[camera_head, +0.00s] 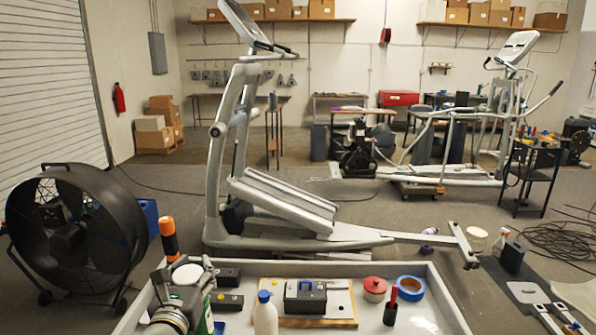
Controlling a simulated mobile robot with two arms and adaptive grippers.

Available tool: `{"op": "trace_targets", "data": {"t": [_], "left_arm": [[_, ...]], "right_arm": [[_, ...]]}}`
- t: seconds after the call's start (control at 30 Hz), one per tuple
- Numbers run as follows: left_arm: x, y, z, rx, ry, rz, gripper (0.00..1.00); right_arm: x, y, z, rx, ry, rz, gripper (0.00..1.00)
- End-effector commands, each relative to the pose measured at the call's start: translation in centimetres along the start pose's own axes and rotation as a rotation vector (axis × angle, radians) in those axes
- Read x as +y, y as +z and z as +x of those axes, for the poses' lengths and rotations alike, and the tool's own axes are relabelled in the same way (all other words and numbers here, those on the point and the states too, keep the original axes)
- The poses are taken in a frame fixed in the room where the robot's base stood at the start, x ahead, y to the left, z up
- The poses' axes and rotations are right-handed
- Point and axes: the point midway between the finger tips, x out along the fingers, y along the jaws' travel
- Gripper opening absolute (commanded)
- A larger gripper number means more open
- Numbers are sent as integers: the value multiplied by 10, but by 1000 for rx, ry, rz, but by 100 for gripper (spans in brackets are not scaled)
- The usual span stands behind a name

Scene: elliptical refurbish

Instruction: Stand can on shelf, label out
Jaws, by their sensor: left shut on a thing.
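My left gripper (184,284) is at the lower left, over the near left part of a white tray. It is shut on what looks like the can, a green body (206,317) with white marks, mostly covered by my gripper. A round white top (187,273) shows between the fingers and seems to belong to it. Which way its label faces is hard to tell. A left wall shelf (275,20) and a right wall shelf (490,27) hang high at the back, both with cardboard boxes on them. My right gripper is out of view.
The tray (437,300) holds a white bottle (265,314), a red-lidded jar (375,288), blue tape (410,287) and a black-and-red item (391,307). An orange-and-black cylinder (168,236) shows behind my gripper. A fan (72,228) and elliptical (285,200) stand beyond; cables (555,243) lie right.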

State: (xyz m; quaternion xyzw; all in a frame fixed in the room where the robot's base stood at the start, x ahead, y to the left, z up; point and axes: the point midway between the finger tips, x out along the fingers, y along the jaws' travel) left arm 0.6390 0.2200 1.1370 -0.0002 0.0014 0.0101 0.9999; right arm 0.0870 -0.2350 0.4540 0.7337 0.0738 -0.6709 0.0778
Motion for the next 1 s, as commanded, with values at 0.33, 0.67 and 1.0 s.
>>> {"op": "trace_targets", "data": {"t": [0.33, 0.67, 1.0], "left_arm": [[66, 6, -1, -4, 72, 6, 0], [112, 14, -6, -2, 122, 2, 0], [86, -19, -42, 3, 54, -1, 0]], "right_arm": [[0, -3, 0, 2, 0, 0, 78], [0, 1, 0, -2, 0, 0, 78], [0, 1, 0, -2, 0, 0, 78]]}}
